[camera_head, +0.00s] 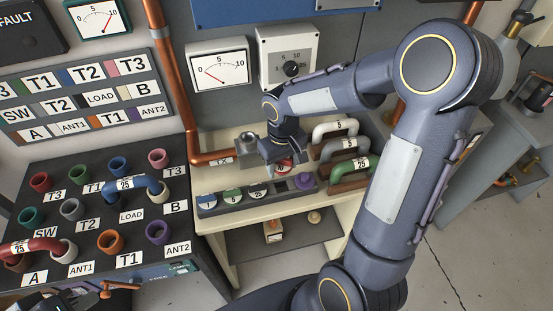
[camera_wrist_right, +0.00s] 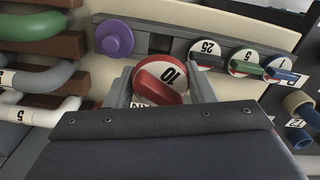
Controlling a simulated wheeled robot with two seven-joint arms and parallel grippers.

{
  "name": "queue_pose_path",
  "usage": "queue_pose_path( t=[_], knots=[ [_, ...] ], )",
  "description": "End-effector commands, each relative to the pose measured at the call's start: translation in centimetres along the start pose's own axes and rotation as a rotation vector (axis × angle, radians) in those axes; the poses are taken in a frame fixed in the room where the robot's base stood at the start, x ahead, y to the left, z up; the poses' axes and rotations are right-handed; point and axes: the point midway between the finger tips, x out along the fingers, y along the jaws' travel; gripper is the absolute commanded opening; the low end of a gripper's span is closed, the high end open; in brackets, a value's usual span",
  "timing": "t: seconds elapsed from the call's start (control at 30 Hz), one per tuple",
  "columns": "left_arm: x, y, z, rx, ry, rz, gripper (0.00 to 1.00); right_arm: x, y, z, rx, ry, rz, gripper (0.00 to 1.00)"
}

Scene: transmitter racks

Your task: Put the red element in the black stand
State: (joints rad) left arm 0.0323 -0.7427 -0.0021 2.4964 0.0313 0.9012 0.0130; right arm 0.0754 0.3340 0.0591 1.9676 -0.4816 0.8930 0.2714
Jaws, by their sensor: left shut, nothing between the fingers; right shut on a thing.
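The dark stand (camera_head: 232,203) is a long bar on the cream table. It holds blue, green and dark 25 elements and a purple knob. An empty square hole shows between the 25 element and the purple knob. The red element is beside the stand, apart from that hole. My left gripper (camera_head: 100,292) is shut and empty, at the bottom left.
Coloured U-shaped links (camera_head: 345,148) stand in brown holders right of the stand. A copper pipe with a grey block (camera_head: 248,148) is behind it. A dark panel of coloured sockets (camera_head: 112,242) is at the left. A lower shelf (camera_head: 300,240) holds small parts.

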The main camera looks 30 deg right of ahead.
Motion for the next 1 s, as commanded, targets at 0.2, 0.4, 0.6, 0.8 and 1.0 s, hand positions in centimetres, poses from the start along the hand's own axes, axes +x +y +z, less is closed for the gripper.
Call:
queue_pose_path(
  t=[0.2, 0.4, 0.6, 0.8, 1.0],
  knots=[
    [0.2, -0.1, 0.1, 0.000, 0.000, 0.000, 0.00, 0.0, 0.0, 0.0, -0.001, 0.001, 0.000, 0.26],
    [0.9, -0.4, 0.5, 0.000, 0.000, 0.000, 0.00, 1.0, 0.0, 0.0, -0.001, 0.000, 0.000, 0.26],
    [2.2, -1.0, 1.1, 0.000, 0.000, 0.000, 0.00, 2.8, 0.0, 0.0, -0.001, 0.000, 0.000, 0.26],
    [3.6, -1.6, 1.8, 0.000, 0.000, 0.000, 0.00, 4.8, -0.1, 0.0, -0.002, 0.000, 0.000, 0.26],
    [4.3, -2.0, 2.2, 0.000, 0.000, 0.000, 0.00, 5.7, -0.1, 0.0, -0.002, 0.001, 0.000, 0.26]
  ],
)
